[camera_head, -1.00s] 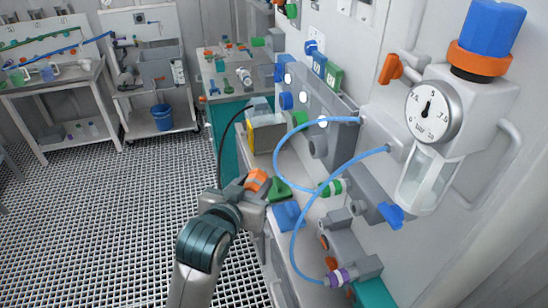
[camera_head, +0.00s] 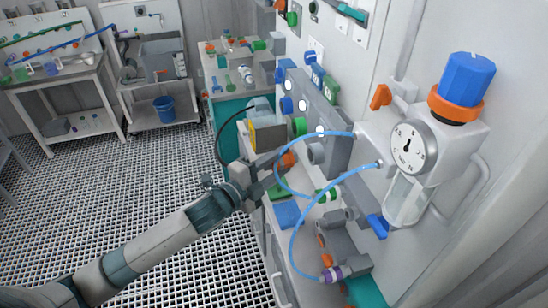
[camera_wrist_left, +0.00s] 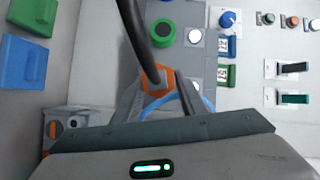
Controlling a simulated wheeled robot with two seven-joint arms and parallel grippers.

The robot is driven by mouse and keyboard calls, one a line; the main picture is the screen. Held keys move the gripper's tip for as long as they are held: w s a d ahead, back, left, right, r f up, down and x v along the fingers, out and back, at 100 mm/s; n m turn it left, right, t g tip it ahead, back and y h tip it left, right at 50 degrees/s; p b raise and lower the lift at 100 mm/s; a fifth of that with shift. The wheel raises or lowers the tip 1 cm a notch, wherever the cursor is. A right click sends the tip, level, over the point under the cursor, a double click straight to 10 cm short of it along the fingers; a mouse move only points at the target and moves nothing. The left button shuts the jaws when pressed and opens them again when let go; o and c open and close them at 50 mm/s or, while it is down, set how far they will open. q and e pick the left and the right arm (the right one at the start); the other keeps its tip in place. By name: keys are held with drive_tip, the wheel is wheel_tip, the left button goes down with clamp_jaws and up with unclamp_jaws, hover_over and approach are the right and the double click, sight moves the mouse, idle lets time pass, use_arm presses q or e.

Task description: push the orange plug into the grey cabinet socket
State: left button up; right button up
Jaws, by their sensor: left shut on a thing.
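My left gripper (camera_head: 270,183) is shut on the orange plug (camera_head: 287,160), held in front of the grey cabinet panel (camera_head: 337,138) at its lower left. In the left wrist view the plug (camera_wrist_left: 155,78) is a small orange piece between the grey jaws, with a thick black cable running up. The panel carries round fittings, among them a grey one (camera_head: 317,153). I cannot tell which is the socket or whether the plug touches it; the jaws and cable hide the plug's front. My right gripper is not in view.
A yellow and grey pump-like unit (camera_head: 268,137) stands just behind the gripper. Blue hoses (camera_head: 318,180) loop close to its right. A blue block (camera_head: 288,214) sits on the bench below. A gauge vessel (camera_head: 412,145) is at the right. The grating floor at left is clear.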

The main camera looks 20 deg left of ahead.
sight(290, 164)
use_arm(q)
drive_tip(key=shift+s+a+f+m+h+p, duration=0.1)
drive_tip(key=shift+a+m+h+p, duration=0.15)
drive_tip(key=shift+m, duration=0.35)
drive_tip(key=shift+a+f+m+h+p, duration=0.1)
drive_tip(key=shift+a+m+h+p, duration=0.1)
drive_tip(key=shift+m+h, duration=0.3)
drive_tip(key=shift+s+a+f+m+h, duration=0.15)
drive_tip(key=shift+a+f+m+h, duration=0.15)
drive_tip(key=shift+m, duration=0.4)
drive_tip(key=shift+d+r, duration=0.1)
drive_tip(key=shift+d, duration=0.1)
drive_tip(key=shift+w+d, duration=0.75)
drive_tip(key=shift+d, duration=0.25)
drive_tip(key=shift+w+d, duration=0.8)
drive_tip(key=shift+d, duration=0.35)
drive_tip(key=shift+w+d, duration=0.1)
drive_tip(key=shift+d, duration=0.05)
